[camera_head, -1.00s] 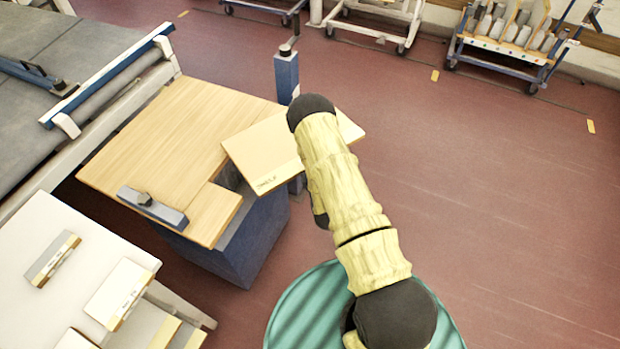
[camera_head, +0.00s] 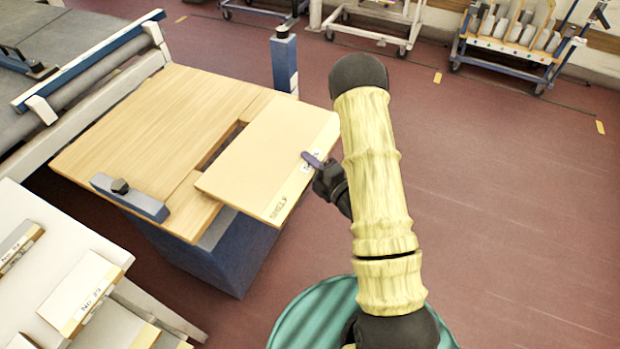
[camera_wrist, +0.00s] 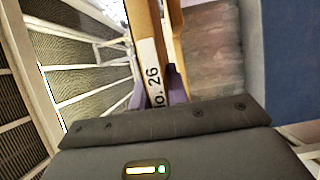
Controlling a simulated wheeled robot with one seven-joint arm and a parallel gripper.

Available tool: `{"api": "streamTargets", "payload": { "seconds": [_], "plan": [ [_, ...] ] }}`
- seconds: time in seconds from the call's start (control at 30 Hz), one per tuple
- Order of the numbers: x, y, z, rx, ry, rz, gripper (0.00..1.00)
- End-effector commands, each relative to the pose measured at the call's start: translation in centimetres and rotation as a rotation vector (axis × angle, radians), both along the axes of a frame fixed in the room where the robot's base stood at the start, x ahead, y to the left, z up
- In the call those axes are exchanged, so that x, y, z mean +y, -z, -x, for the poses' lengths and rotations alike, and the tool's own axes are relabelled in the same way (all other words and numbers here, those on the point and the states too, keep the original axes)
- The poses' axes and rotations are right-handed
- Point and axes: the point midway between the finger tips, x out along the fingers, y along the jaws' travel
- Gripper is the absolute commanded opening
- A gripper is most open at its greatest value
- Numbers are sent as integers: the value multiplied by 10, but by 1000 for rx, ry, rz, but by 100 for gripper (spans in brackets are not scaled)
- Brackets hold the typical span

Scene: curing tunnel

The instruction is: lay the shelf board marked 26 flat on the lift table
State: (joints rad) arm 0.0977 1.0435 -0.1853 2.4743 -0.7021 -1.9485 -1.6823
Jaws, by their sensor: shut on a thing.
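The pale shelf board (camera_head: 265,150) has "SHELF" printed along its near edge. In the wrist view its white label reads "No. 26" (camera_wrist: 153,85). My gripper (camera_head: 314,162) is shut on the board's right edge, beside a small label; the purple fingertips also show in the wrist view (camera_wrist: 165,95). The board looks roughly flat. It overlaps the right side of the wood-topped table (camera_head: 150,115) on a blue base, which looks like the lift table. It covers part of a dark gap in that top. I cannot tell whether the board touches it.
A blue clamp bar (camera_head: 130,197) lies on the top's near left edge, and a blue post (camera_head: 284,60) stands behind it. A white table (camera_head: 50,250) with labelled boards is at lower left. A roller conveyor (camera_head: 100,75) is at upper left.

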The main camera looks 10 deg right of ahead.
Motion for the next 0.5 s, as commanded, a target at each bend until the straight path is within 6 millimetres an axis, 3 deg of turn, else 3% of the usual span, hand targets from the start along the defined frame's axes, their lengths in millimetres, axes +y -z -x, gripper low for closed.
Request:
{"api": "streamTargets", "payload": {
  "seconds": [0.2,0.5],
  "plan": [
    [3,-2,14,-11,-50,-11,0],
    [4,-3,15,-11,-52,-11,0]
  ]
}}
